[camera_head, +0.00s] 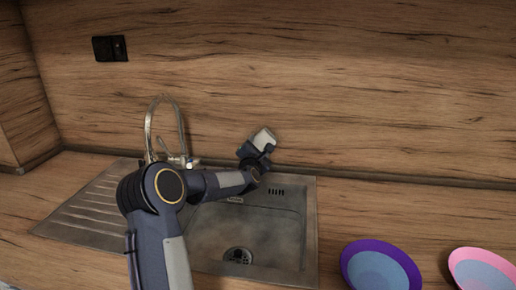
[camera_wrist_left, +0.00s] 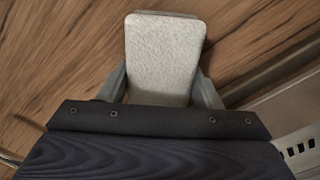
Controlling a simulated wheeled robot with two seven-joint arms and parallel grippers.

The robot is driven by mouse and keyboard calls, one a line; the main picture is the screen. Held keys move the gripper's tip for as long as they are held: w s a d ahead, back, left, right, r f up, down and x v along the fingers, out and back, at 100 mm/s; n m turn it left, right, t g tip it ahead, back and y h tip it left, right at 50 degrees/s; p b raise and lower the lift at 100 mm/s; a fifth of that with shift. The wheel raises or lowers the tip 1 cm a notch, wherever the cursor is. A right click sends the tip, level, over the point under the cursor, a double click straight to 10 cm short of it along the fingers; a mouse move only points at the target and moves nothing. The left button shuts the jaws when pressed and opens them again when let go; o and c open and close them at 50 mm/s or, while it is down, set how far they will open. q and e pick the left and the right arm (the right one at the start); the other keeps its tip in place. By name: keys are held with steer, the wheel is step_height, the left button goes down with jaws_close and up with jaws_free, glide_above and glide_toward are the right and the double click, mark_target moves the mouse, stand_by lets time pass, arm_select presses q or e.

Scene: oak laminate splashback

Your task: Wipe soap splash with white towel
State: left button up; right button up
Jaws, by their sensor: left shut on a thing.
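The white towel (camera_wrist_left: 163,58) is a pale, folded pad held between the two fingers of my left gripper (camera_wrist_left: 163,88) in the left wrist view. In the head view the towel (camera_head: 263,139) shows as a small pale block at the tip of my left gripper (camera_head: 257,146). The gripper is shut on it, close to the wooden splashback (camera_head: 300,85) above the sink's back edge. I cannot tell whether the towel touches the wood. I cannot make out a soap splash in either view. My right gripper is not in view.
A metal sink (camera_head: 309,235) with a drain and ribbed board lies below my left arm. A curved tap (camera_head: 150,125) stands behind the arm. A purple-rimmed plate (camera_head: 380,268) and a pink-rimmed plate (camera_head: 480,270) lie at front right. A black socket (camera_head: 110,48) is on the wall.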

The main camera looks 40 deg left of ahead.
arm_select(q)
steer(key=shift+x, duration=1)
steer(key=shift+w+d+b, duration=0.1)
steer(key=shift+w+d, duration=0.2)
steer(key=shift+d, duration=0.3)
steer(key=shift+w+d+b, duration=0.1)
steer(key=shift+w+d, duration=0.2)
steer(key=shift+d, duration=0.3)
steer(key=shift+w+d+b, duration=0.1)
steer(key=shift+w+d, duration=0.25)
steer(key=shift+d, duration=0.3)
steer(key=shift+a+b, duration=0.1)
steer(key=shift+b, duration=0.45)
steer(key=shift+s+a+b, duration=0.3)
steer(key=shift+a+b, duration=0.3)
steer(key=shift+b, duration=0.05)
steer(key=shift+s+a+b, duration=0.25)
steer(key=shift+a+b, duration=0.35)
steer(key=shift+s+a+r+b, duration=0.1)
steer(key=shift+s+a+b, duration=0.15)
steer(key=shift+a+b, duration=0.25)
steer(key=shift+s+a+r, duration=0.1)
steer(key=shift+a+r, duration=0.05)
steer(key=shift+a, duration=0.05)
